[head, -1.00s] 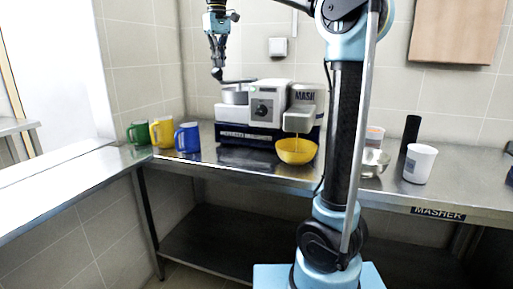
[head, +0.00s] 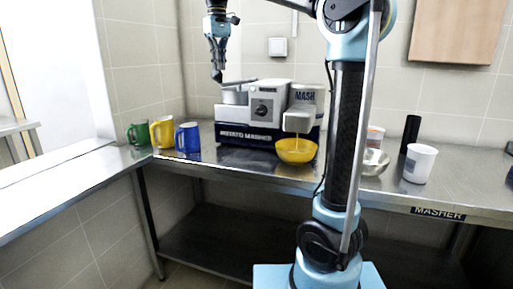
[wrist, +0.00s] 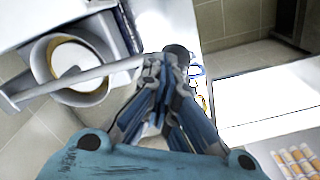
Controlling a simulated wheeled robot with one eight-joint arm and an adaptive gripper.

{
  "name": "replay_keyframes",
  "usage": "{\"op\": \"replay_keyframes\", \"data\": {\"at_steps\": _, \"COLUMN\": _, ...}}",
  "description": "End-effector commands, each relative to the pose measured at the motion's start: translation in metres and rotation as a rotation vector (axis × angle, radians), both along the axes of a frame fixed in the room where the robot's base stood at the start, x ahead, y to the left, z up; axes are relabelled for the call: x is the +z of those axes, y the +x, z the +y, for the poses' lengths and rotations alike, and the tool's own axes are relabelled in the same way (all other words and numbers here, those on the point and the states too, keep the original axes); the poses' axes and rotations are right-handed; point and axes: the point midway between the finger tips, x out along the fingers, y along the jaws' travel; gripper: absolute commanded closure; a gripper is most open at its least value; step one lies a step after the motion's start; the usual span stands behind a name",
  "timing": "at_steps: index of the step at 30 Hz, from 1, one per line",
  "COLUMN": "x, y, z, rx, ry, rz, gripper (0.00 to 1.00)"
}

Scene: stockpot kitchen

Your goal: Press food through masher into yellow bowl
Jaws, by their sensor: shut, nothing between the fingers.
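The white and dark blue masher (head: 268,110) stands on the steel counter, with its round hopper (head: 234,97) on the left. The yellow bowl (head: 297,151) sits under its spout (head: 298,121), and a thin yellowish strand hangs between them. My gripper (head: 217,77) is shut and empty, pointing down just above and left of the hopper. In the wrist view, a grey lever (wrist: 95,75) crosses the open hopper (wrist: 50,50) and ends in a dark knob beside my closed fingers (wrist: 163,62). I cannot tell whether they touch. The hopper holds something pale.
Green (head: 139,133), yellow (head: 164,132) and blue (head: 188,138) mugs stand left of the masher. The counter's front edge is clear.

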Motion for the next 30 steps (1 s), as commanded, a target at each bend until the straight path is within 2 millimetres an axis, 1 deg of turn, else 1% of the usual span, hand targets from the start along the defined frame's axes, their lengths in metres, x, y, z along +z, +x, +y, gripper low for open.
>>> {"op": "replay_keyframes", "data": {"at_steps": 14, "x": -0.0010, "y": 0.0003, "z": 0.0003, "rx": 0.000, "ry": 0.000, "rz": 0.000, "gripper": 1.00}}
{"op": "replay_keyframes", "data": {"at_steps": 30, "x": -0.0097, "y": 0.0004, "z": 0.0003, "rx": 0.000, "ry": 0.001, "rz": -0.001, "gripper": 1.00}}
